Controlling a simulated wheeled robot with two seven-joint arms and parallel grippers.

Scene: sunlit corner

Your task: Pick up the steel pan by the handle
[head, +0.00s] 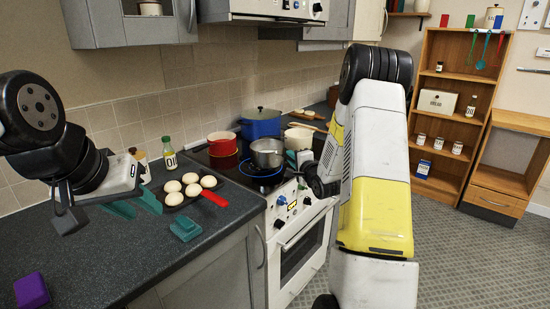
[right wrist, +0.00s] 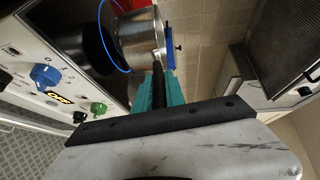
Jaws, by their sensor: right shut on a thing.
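The steel pan (head: 268,153) is at the front of the hob, over a blue ring; I cannot tell whether its base touches the hob. In the right wrist view the pan (right wrist: 141,40) shows just beyond the fingertips. My right gripper (right wrist: 158,72) is shut on the pan's dark handle (right wrist: 157,68), with a teal finger on each side. In the head view my right arm partly covers this gripper (head: 300,158). My left gripper (head: 135,205) is over the counter at left, its teal fingers apart and empty.
A red pot (head: 222,144), a blue pot (head: 261,123) and a cream pot (head: 299,137) stand around the pan.

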